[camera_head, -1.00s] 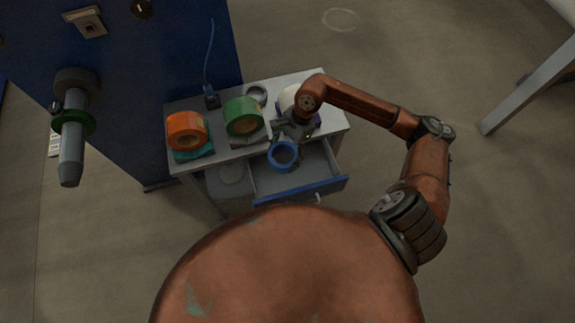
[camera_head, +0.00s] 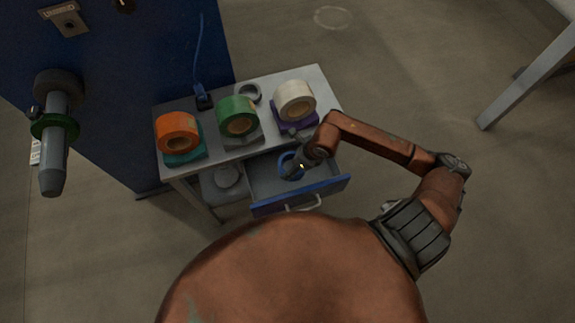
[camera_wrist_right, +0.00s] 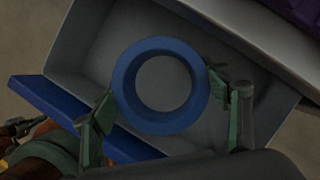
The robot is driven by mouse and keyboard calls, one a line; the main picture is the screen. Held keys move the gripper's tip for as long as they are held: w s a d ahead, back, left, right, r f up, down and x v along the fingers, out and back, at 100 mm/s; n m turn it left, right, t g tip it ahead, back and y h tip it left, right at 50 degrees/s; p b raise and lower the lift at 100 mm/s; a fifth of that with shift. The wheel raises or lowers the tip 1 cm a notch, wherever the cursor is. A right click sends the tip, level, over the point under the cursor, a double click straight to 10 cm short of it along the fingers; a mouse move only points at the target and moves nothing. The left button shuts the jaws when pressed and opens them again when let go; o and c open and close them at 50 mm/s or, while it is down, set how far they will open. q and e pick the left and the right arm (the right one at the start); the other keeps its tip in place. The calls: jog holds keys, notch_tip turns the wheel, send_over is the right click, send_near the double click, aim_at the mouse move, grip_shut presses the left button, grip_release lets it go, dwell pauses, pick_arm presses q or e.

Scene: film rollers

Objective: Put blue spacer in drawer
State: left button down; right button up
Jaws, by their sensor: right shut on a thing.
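The blue spacer (camera_head: 286,163) is a thick ring. In the head view it is within the outline of the open drawer (camera_head: 325,183), partly hidden by my right gripper (camera_head: 297,165). In the right wrist view the blue spacer (camera_wrist_right: 124,84) lies between the two green fingers of my right gripper (camera_wrist_right: 166,103), which is shut on it. The grey drawer floor shows behind the ring, inside the drawer walls (camera_wrist_right: 88,40). I cannot tell whether the spacer touches the floor. My left gripper is not in view.
The grey table (camera_head: 308,75) above the drawer holds an orange roll (camera_head: 178,127), a green roll (camera_head: 238,106), a white roll (camera_head: 293,91) and a small grey ring (camera_head: 248,91). A blue cabinet (camera_head: 125,100) with a spindle (camera_head: 54,150) stands left. A round grey item (camera_head: 228,175) sits beside the drawer.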

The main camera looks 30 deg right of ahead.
notch_tip(320, 180, down, 8)
jog(key=shift+r+b, duration=0.1)
jog(key=shift+b, duration=0.45)
jog(key=w, duration=0.2)
jog(key=w+d+f, duration=0.1)
jog(key=w, duration=0.1)
jog(key=shift+f+b, duration=0.1)
jog(key=shift+b, duration=0.25)
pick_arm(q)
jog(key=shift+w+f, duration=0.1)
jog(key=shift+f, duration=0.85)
pick_arm(e)
jog(key=o, duration=1)
pick_arm(q)
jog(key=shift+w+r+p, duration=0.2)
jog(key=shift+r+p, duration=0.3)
jog(key=shift+p, duration=0.05)
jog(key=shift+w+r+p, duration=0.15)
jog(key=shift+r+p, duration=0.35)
pick_arm(e)
jog(key=v, duration=1.2)
